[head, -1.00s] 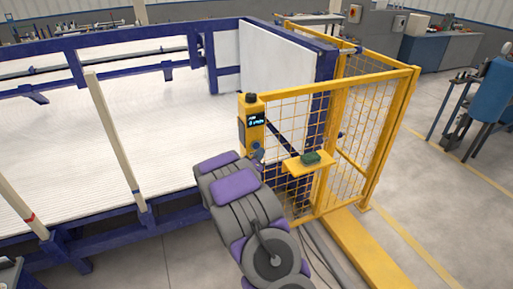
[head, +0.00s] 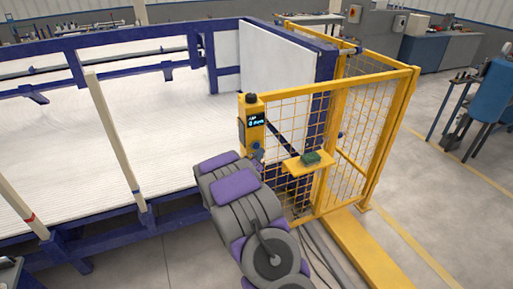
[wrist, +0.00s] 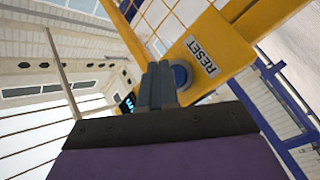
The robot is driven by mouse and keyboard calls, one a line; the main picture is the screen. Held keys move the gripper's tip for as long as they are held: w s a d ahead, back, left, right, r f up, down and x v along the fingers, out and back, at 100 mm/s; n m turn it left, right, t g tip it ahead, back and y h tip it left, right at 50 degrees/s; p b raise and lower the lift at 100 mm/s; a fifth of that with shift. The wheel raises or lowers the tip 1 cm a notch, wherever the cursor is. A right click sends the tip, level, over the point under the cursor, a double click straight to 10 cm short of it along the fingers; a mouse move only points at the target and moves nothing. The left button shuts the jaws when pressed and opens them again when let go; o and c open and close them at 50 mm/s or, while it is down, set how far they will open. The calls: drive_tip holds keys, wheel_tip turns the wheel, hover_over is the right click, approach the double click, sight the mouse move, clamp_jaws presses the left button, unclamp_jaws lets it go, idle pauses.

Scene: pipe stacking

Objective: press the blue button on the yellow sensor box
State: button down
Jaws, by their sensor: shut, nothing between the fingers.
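The yellow sensor box (head: 255,132) stands at the near corner of the yellow mesh fence, with a black knob on top and a small lit display (head: 256,119). In the wrist view the box's yellow face (wrist: 232,65) carries a RESET label (wrist: 201,55). The blue button (wrist: 181,76) shows beside that label, partly hidden by my fingers. My gripper (wrist: 158,68) is shut and empty, its dark fingertips right at the left edge of the button in the picture. I cannot tell whether they touch it. In the head view my arm largely hides the gripper.
A small yellow shelf (head: 303,168) with a green object (head: 310,158) sticks out of the mesh fence (head: 350,130) right of the box. The blue-framed rack (head: 70,50) with a white ribbed bed lies to the left. Open floor (head: 440,190) lies to the right.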

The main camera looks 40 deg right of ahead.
drive_tip(key=shift+w+r+p, duration=0.15)
drive_tip(key=shift+w+p, duration=0.15)
drive_tip(key=shift+p, duration=0.15)
drive_tip(key=shift+w+d+p, duration=0.1)
drive_tip(key=shift+w+p, duration=0.25)
drive_tip(key=shift+w, duration=0.05)
idle(0.6)
drive_tip(key=shift+s, duration=0.75)
drive_tip(key=shift+s+a, duration=0.25)
drive_tip(key=shift+s, duration=0.55)
drive_tip(key=shift+s+a, duration=0.25)
drive_tip(key=shift+s, duration=0.6)
drive_tip(key=shift+s+a, duration=0.25)
drive_tip(key=shift+s, duration=0.55)
